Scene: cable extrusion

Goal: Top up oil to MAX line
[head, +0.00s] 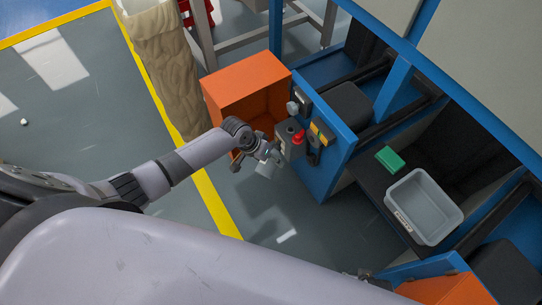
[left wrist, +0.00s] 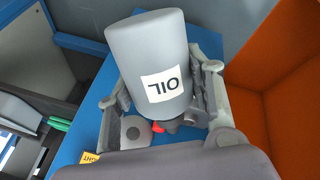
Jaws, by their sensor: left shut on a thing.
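My left gripper (head: 262,158) is shut on a grey oil bottle (left wrist: 150,45). In the left wrist view its fingers (left wrist: 165,108) lie on both sides of the bottle, and the white OIL label reads upside down. In the head view the bottle (head: 266,169) is small and partly covered by the gripper. A grey box with a round dark opening or cap (head: 289,130) is on the blue machine's end face, close to the gripper; it also shows in the left wrist view (left wrist: 135,131). A red part (head: 299,137) is beside it. No MAX line is readable. A small piece that may be my right gripper (head: 365,276) shows at the bottom.
An orange open bin (head: 243,82) stands left of the blue machine frame (head: 330,172), close to the gripper. A grey tray (head: 447,198) and a green block (head: 390,158) lie inside the machine. A tan sack (head: 165,60) stands behind.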

